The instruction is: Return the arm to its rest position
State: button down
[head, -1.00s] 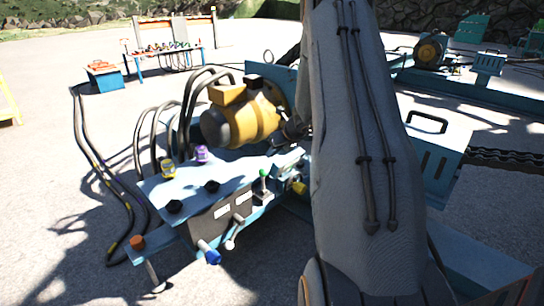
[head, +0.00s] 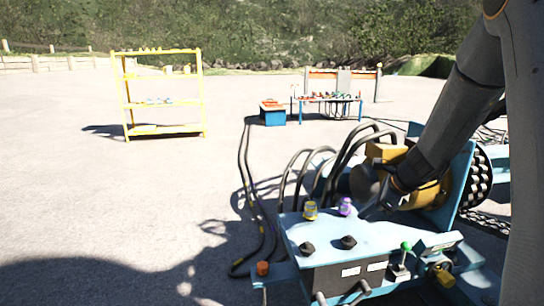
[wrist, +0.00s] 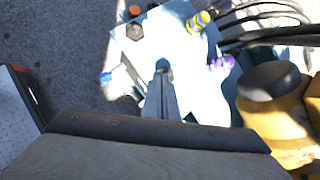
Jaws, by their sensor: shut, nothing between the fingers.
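My gripper (head: 368,209) is shut and empty, its narrow fingers held over the blue control panel (head: 375,235) of the cable reel machine. In the wrist view the closed fingertips (wrist: 162,68) overlap a dark knob on the pale panel top. I cannot tell whether they touch it. My arm comes in from the right side of the head view and hides part of the machine. A purple knob (head: 345,206) is just left of the fingers, and a yellow knob (head: 311,211) is farther left. The yellow motor (head: 375,180) is behind the gripper.
Black hoses (head: 300,170) loop up behind the panel, and cables (head: 245,190) run along the ground at its left. A yellow shelf (head: 165,103) stands far left.

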jog(key=s+a+r+n+g, duration=0.2)
jog(key=s+a+r+n, duration=0.2)
jog(key=s+a+n, duration=0.45)
jog(key=s+a+r+n+g+h, duration=0.1)
jog(key=s+a+r+n+g, duration=0.1)
jog(key=s+a+n, duration=0.55)
jog(key=s+a+r+n+g, duration=0.15)
jog(key=s+a+n, duration=0.3)
jog(key=s, duration=0.65)
jog(key=s+d+n+h, duration=0.1)
jog(key=s+n+h, duration=0.1)
jog(key=s+n, duration=0.65)
jog(key=d+r+m+h+p, duration=0.1)
jog(key=d+r+m+p, duration=0.4)
jog(key=p, duration=1.4)
jog(key=shift+s+d+r, duration=0.4)
jog(key=shift+d+r, duration=1.9)
jog(key=shift+r, duration=0.65)
